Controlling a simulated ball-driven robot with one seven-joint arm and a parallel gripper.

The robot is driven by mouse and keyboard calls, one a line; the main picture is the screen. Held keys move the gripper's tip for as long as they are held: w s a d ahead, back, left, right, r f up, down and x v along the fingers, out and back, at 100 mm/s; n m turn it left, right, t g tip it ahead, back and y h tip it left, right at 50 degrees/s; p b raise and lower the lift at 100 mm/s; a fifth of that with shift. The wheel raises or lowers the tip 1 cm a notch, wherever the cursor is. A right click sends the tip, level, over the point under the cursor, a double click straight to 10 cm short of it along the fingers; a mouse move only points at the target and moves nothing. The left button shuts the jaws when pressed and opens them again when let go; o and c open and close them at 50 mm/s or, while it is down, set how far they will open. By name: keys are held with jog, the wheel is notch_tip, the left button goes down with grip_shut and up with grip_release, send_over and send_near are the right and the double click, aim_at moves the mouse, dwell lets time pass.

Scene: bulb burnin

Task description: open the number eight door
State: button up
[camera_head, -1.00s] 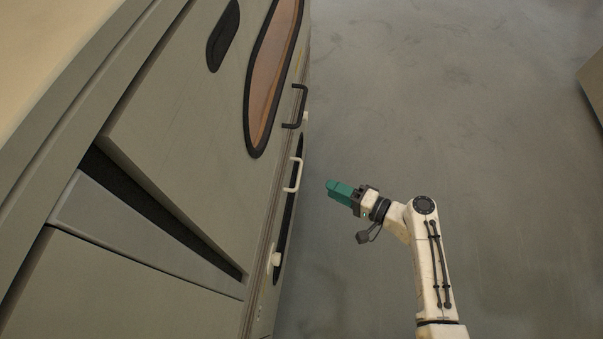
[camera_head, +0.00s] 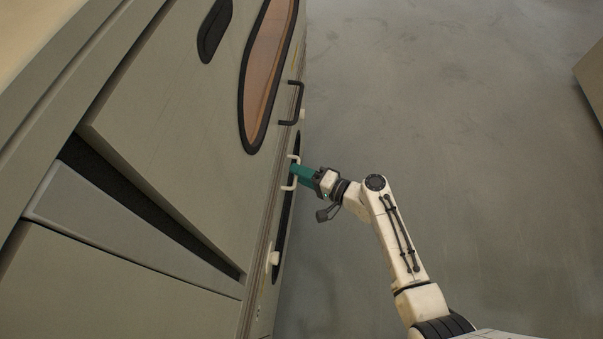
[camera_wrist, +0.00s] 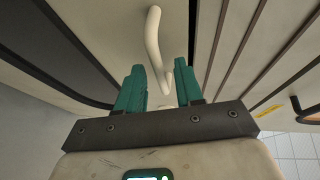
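A white bar handle (camera_head: 296,159) stands out from the upright front of a grey cabinet in the head view. No number eight can be read on any door. My gripper (camera_head: 297,170), with teal fingers, is at this handle. In the wrist view, the fingers of my gripper (camera_wrist: 158,68) stand apart, with the white handle (camera_wrist: 153,35) running between them. I cannot tell whether either finger touches it. The handle's lower end is partly hidden behind my gripper in the wrist view.
A black handle (camera_head: 292,104) sits farther along the same front, near a long amber window (camera_head: 266,75). A white knob-like fitting (camera_head: 273,259) is nearer. Grey floor (camera_head: 450,110) to the right is open. A box-like edge (camera_head: 591,80) shows at far right.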

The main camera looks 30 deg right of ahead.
jog(key=shift+c, duration=0.4)
grip_shut()
dwell(0.9)
